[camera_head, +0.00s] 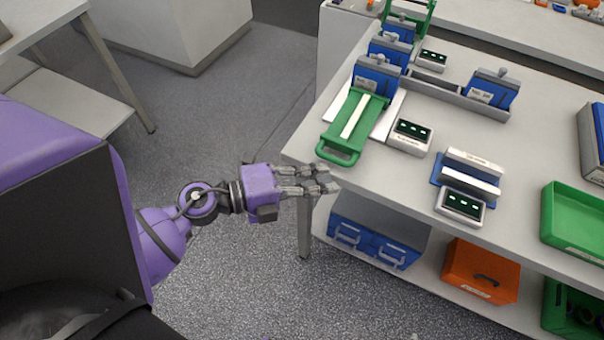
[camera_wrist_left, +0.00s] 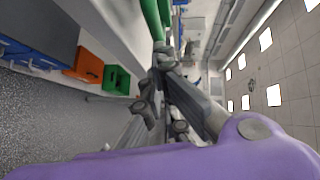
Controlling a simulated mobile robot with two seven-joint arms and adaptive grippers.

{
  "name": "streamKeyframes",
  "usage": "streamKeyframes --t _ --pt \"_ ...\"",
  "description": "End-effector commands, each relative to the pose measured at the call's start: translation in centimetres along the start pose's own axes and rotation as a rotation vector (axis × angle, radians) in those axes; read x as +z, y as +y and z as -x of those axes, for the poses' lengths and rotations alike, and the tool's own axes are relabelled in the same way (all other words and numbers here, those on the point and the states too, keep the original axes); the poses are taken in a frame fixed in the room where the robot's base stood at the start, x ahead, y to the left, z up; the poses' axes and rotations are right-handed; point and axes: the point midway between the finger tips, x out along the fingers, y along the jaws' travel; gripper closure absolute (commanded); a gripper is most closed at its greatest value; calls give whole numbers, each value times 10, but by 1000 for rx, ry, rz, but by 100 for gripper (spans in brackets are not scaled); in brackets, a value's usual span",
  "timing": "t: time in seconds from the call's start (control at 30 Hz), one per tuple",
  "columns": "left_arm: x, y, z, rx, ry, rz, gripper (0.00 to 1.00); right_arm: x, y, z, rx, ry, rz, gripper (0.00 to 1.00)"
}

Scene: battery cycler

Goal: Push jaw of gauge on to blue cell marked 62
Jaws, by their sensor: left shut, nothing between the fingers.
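Several blue cells stand on the bench at the back left. The nearest blue cell (camera_head: 377,76) sits behind a long green-handled slide (camera_head: 352,126); its label is too small to read. Another blue cell (camera_head: 491,90) stands in a grey rack to the right. A device with a blue base and white bars (camera_head: 469,175) lies nearer the front; I cannot tell which part is the gauge jaw. My left gripper (camera_head: 326,181) is shut and empty beside the bench's left front corner, in front of the green handle. It also shows in the left wrist view (camera_wrist_left: 155,76). My right gripper is out of view.
Small readout boxes (camera_head: 410,136) stand by the slide and the white-barred device. A green tray (camera_head: 575,222) is at the right. Blue (camera_head: 380,240) and orange (camera_head: 482,271) boxes sit on the lower shelf. The floor left of the bench is clear.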

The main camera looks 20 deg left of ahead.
Motion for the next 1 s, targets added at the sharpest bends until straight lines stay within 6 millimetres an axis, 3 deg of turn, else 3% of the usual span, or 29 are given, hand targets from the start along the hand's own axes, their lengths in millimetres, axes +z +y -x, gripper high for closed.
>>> streamKeyframes --t 0.5,0.73,1.0 --pt "10 1 -9 0 0 1 100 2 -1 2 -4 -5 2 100" --pt "29 -9 -28 -3 1 -5 100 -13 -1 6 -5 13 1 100" --pt "32 -6 -31 0 0 1 100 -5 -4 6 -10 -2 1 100"
